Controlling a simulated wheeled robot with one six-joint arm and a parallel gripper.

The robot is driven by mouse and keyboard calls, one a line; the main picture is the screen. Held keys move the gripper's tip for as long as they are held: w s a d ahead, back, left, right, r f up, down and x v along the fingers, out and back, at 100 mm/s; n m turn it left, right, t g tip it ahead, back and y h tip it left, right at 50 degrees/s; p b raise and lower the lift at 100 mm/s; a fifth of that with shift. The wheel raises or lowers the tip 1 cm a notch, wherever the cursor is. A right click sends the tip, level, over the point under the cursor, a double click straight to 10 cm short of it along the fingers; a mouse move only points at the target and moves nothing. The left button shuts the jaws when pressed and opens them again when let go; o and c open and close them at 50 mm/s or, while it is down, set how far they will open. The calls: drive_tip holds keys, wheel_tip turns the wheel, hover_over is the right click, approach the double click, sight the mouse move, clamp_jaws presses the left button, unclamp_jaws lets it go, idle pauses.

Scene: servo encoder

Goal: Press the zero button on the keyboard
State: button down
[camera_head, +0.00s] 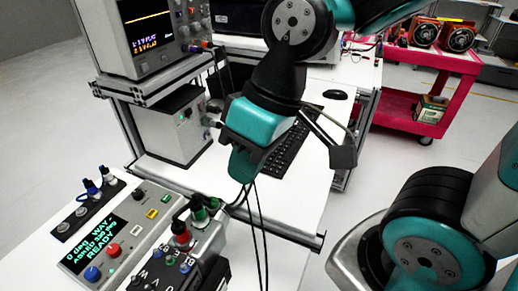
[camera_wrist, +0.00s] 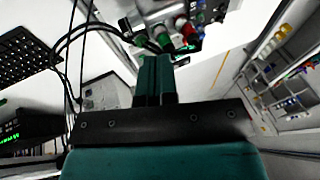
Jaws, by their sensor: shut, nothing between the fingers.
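The black keyboard (camera_head: 278,163) lies on the white bench behind my gripper, which hides part of it in the head view. It also shows at the upper left of the wrist view (camera_wrist: 24,57). Its keys are too small to read, so I cannot tell which is zero. My gripper (camera_head: 242,166) points down, in front of and to the left of the keyboard, apart from it. Its teal fingers are shut and empty, and they show in the middle of the wrist view (camera_wrist: 155,76).
A control box (camera_head: 110,235) with a lit display reading READY, knobs and coloured buttons stands at front left. Plugs with cables (camera_head: 200,212) rise close to my gripper. An instrument (camera_head: 150,35) stands on a shelf at back left. A mouse (camera_head: 335,95) lies beyond the keyboard.

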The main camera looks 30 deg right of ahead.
drive_tip(key=w+d+f+m+t, duration=0.2)
drive_tip(key=w+d+f+m, duration=0.15)
drive_tip(key=w, duration=0.55)
drive_tip(key=w+d+f+m+t, duration=0.3)
drive_tip(key=w+d+m, duration=0.1)
drive_tip(key=w, duration=0.5)
drive_tip(key=w+d+f+m+t+h, duration=0.3)
drive_tip(key=w+d+f+m, duration=0.2)
drive_tip(key=w+d, duration=0.4)
drive_tip(key=d+m, duration=0.1)
drive_tip(key=d, duration=0.1)
drive_tip(key=shift+d+f+b, duration=0.3)
drive_tip(key=shift+d+b, duration=0.1)
drive_tip(key=shift+f, duration=0.1)
wheel_tip(320, 180, down, 9)
drive_tip(key=b, duration=0.7)
drive_tip(key=shift+r, duration=0.2)
drive_tip(key=shift+f+b, duration=0.4)
drive_tip(key=shift+b, duration=0.05)
